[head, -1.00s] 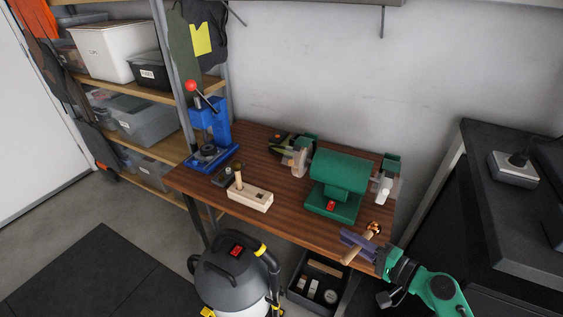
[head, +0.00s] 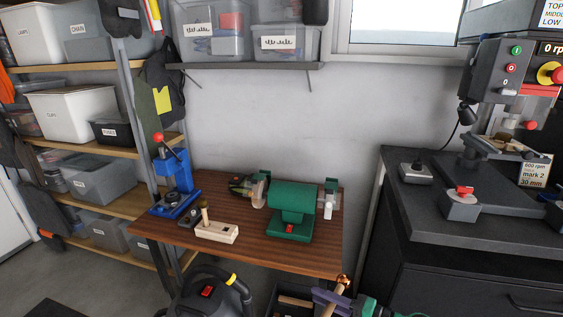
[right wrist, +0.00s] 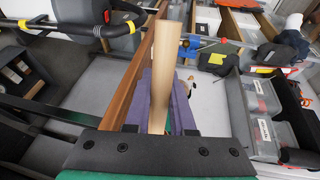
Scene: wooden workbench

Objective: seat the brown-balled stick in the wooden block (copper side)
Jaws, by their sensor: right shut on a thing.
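My right gripper (head: 330,298) is at the bottom of the head view, in front of the bench's near right corner. Its purple fingers are shut on a pale wooden stick (right wrist: 165,75). In the head view the stick is tilted, with a shiny coppery-brown ball (head: 343,280) at its upper end. The pale wooden block (head: 216,233) lies on the bench, left of and beyond the gripper. A second stick (head: 205,216) stands upright in the block's left part. A dark spot, seemingly a hole, shows near its right end. My left gripper is not in view.
A green bench grinder (head: 292,205) stands on the wooden bench (head: 270,257) right of the block. A blue press (head: 174,185) stands to its left. A vacuum cleaner (head: 212,293) stands below the front edge. A dark cabinet (head: 440,260) is on the right.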

